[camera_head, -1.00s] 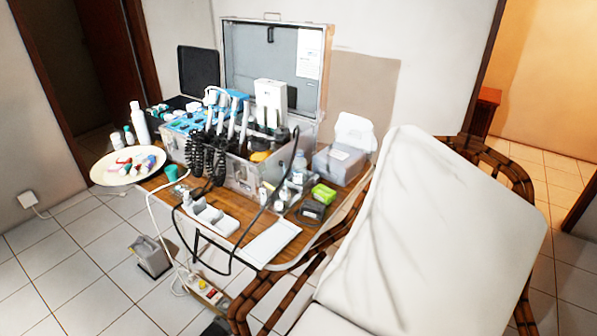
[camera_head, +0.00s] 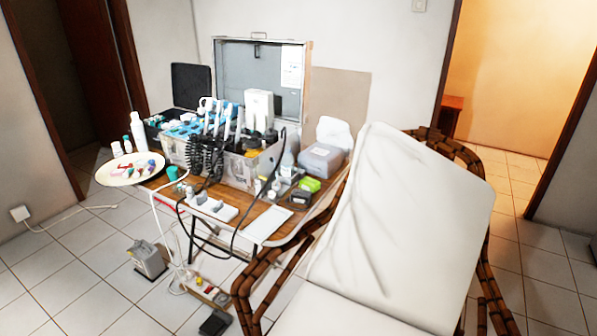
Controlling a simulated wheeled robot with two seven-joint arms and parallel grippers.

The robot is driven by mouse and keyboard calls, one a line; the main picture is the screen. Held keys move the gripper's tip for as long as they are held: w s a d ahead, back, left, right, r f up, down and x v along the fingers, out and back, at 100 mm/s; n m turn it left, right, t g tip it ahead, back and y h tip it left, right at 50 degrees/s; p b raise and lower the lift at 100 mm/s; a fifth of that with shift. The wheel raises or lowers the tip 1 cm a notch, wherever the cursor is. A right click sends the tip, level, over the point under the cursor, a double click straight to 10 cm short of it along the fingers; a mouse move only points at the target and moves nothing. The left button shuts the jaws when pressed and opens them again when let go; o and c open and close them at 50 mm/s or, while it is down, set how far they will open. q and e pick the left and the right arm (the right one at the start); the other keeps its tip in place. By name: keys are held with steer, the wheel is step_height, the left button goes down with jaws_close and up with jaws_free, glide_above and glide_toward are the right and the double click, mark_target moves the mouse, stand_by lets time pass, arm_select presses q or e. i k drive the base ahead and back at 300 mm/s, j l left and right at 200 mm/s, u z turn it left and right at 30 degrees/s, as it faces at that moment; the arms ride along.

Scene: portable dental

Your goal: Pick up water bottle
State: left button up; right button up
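A small clear bottle (camera_head: 287,162) stands on the wooden table (camera_head: 222,228), just right of the grey case full of dental instruments. Its lower part is crowded by small items. A taller white bottle (camera_head: 139,132) stands upright at the table's back left, behind the round plate. I cannot tell from its look whether either is the water bottle. Neither of my grippers is in view.
A cushioned rattan chair (camera_head: 400,225) stands close to the table's right side. A round plate (camera_head: 108,180) juts out at the left. Black cables hang over the table front. A pedal box (camera_head: 148,260) and power strip (camera_head: 212,293) lie on the floor.

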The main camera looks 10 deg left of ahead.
mark_target(287, 162)
steer(key=j+z, duration=0.15)
steer(key=z, duration=0.25)
steer(key=j+z, duration=0.15)
steer(key=z, duration=0.25)
steer(key=j+z, duration=0.2)
steer(key=z, duration=0.25)
steer(key=k+j, duration=0.1)
steer(key=j, duration=2.05)
steer(key=k+j, duration=0.15)
steer(key=j, duration=0.95)
steer(key=k+j, duration=0.1)
steer(key=j, duration=2.05)
steer(key=k, duration=0.05)
